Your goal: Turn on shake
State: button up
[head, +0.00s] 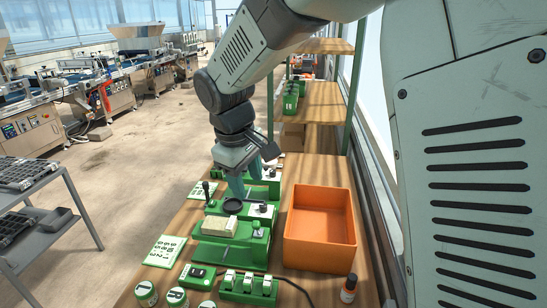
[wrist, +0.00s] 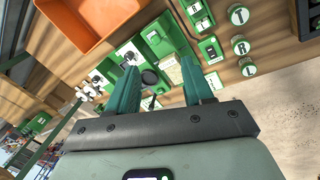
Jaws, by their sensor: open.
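No label reading "shake" can be made out. The disc also shows in the wrist view (wrist: 149,77). In front are a green box with several white switches (head: 248,287), also in the wrist view (wrist: 198,17), and a smaller green box with a dark switch (head: 198,274). My gripper (head: 246,186) is open and empty, with teal fingers above the machine's far part. The fingers also show in the wrist view (wrist: 161,82).
An orange bin (head: 320,255) stands right of the machine. Printed cards (head: 165,250) lie at the left edge. Wooden shelves (head: 310,105) rise behind.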

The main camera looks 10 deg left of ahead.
jog(key=a+f+n, duration=0.3)
jog(key=a+f, duration=0.5)
jog(key=n+g, duration=0.2)
send_over(194, 271)
notch_tip(194, 271, down, 10)
jog(key=f, duration=0.1)
jog(key=shift+y, duration=0.4)
notch_tip(194, 271, down, 10)
jog(key=shift+a+f, duration=0.1)
